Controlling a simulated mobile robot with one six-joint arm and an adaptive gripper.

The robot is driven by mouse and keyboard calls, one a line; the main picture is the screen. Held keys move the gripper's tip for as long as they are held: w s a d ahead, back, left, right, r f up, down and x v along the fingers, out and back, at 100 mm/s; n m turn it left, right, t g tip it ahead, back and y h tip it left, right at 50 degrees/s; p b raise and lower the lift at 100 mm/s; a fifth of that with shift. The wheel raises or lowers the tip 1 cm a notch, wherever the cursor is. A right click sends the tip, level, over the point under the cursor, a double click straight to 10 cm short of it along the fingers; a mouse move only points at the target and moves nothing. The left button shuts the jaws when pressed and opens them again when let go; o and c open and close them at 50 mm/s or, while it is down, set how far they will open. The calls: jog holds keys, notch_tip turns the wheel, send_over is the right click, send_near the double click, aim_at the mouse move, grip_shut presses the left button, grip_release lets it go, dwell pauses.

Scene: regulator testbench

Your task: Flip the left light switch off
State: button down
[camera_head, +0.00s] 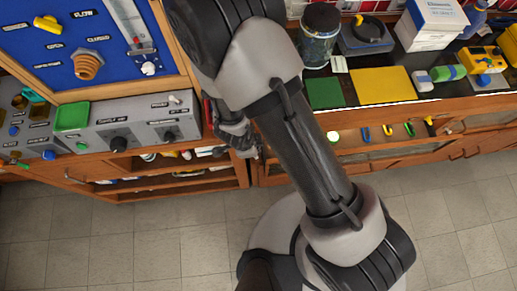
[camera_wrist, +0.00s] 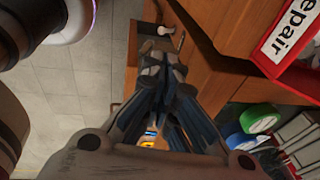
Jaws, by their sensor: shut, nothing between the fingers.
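My gripper (camera_head: 245,145) is at the right end of the left bench, beside the grey control panel (camera_head: 95,136) and at the wooden front edge. In the wrist view my gripper (camera_wrist: 162,72) is shut and empty, with its fingertips close together. Just past the fingertips is a small pale knob-like part (camera_wrist: 163,31) on the wood; I cannot tell whether it is a switch. The grey panel has a small pale toggle-like part (camera_head: 174,99) at its upper right. I cannot make out which part is the left light switch, nor its position.
A blue board (camera_head: 40,45) with valves and a gauge stands behind the panel. Open shelves (camera_head: 170,174) lie below. The tiled floor (camera_head: 120,245) is clear in front.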

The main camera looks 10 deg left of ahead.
jog(key=b+x, duration=0.7)
jog(key=x, duration=0.7)
jog(key=shift+b, duration=0.3)
jog(key=shift+s+d+f+b, duration=0.15)
jog(key=shift+s+f+b, duration=0.65)
jog(key=shift+b, duration=0.25)
dwell(0.4)
jog(key=shift+p+v, duration=0.7)
jog(key=shift+v, duration=0.1)
